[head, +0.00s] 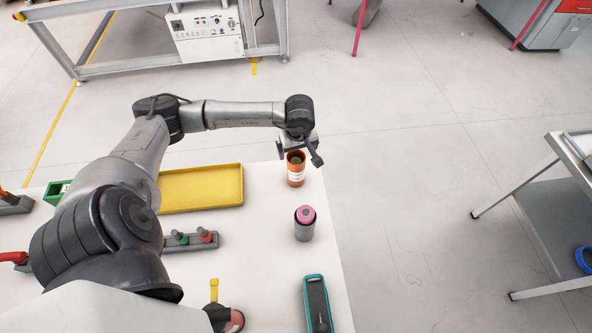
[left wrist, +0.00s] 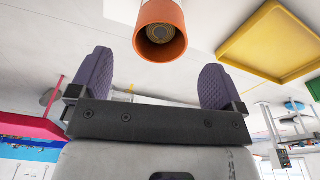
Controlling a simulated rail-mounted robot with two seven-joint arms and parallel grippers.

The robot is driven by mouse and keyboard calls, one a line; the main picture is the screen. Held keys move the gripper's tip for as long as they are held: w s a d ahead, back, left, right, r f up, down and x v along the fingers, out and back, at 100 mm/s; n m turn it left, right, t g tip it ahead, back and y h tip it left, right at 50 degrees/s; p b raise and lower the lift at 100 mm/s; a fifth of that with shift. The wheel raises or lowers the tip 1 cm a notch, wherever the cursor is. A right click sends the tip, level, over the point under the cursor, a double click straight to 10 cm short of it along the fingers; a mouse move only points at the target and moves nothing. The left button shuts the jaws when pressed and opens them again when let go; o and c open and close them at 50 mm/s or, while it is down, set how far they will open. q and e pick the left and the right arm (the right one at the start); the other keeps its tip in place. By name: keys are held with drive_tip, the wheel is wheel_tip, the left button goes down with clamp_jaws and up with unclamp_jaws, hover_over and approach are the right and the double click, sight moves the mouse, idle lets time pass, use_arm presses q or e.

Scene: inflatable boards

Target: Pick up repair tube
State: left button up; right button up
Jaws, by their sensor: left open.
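An orange tube with a white label (head: 296,170), which looks like the repair tube, stands upright near the far right corner of the white table. In the left wrist view the orange tube (left wrist: 160,42) shows its round, dark-centred end, beyond the space between the fingers. My left gripper (head: 299,151) is just above and behind the tube's top in the head view. Its two purple pads (left wrist: 154,78) are spread wide with nothing between them. My right gripper does not show.
A grey canister with a pink top (head: 305,222) stands nearer on the table. A yellow tray (head: 201,205) lies left of the tube, with a grey holder (head: 190,243) in front. A teal-edged dark case (head: 317,304) lies at the near right edge.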

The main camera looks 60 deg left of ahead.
sight(296, 160)
use_arm(q)
drive_tip(key=shift+w+a+f+p, duration=0.1)
drive_tip(key=shift+a+f+p, duration=0.1)
drive_tip(key=shift+f, duration=1.3)
drive_tip(key=shift+a+f+p, duration=0.15)
drive_tip(key=shift+a+f, duration=0.05)
drive_tip(key=shift+f, duration=1.3)
drive_tip(key=shift+c, duration=0.4)
drive_tip(key=c, duration=1.1)
drive_tip(key=shift+r, duration=0.1)
